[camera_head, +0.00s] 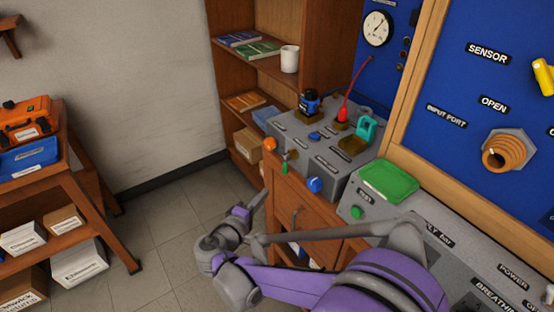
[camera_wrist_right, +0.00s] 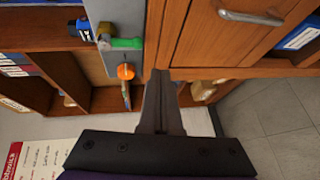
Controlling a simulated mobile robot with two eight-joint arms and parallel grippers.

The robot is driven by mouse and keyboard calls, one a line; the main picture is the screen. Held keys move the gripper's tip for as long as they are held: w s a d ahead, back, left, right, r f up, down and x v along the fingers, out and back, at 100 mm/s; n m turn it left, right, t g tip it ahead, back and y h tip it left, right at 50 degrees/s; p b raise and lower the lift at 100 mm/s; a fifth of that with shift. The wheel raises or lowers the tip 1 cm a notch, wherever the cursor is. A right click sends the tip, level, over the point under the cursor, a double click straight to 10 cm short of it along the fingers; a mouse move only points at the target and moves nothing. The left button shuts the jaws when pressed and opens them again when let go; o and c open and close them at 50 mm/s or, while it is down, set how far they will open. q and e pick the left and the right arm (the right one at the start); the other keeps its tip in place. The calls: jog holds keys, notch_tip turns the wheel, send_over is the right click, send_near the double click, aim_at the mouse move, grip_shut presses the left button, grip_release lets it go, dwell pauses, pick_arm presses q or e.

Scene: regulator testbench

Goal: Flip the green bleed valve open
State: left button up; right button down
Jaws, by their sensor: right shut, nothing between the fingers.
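The green bleed valve (camera_head: 284,164) is a small green handle on the front face of the grey regulator box (camera_head: 300,150). In the right wrist view the green valve (camera_wrist_right: 124,43) shows above and left of the fingertips, beyond an orange knob (camera_wrist_right: 126,71). My right gripper (camera_head: 258,199) is shut and empty, below and left of the valve and apart from it. Its closed fingers also show in the right wrist view (camera_wrist_right: 160,78). My left gripper is not in view.
An orange knob (camera_head: 269,144) and a blue knob (camera_head: 314,185) sit on either side of the valve. Wooden drawers (camera_head: 300,208) with a metal handle stand under the box. Open floor (camera_head: 175,235) lies left of my right gripper.

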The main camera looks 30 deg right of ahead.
aim_at(285, 165)
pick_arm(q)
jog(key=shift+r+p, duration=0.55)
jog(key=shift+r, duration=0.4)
pick_arm(e)
jog(key=shift+n+t+h, duration=0.3)
jog(key=shift+t+h, duration=0.5)
jog(key=shift+t, duration=0.1)
jog(key=w+a+r, duration=0.2)
jog(key=r, duration=0.1)
jog(key=shift+w+a+r, duration=0.2)
jog(key=shift+w+r, duration=0.05)
jog(key=shift+w, duration=0.05)
jog(key=shift+d, duration=0.1)
jog(key=x, duration=1)
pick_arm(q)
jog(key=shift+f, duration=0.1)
pick_arm(e)
jog(key=s, duration=0.2)
jog(key=s+d, duration=0.1)
jog(key=shift+s+f, duration=0.1)
jog(key=shift+s, duration=0.3)
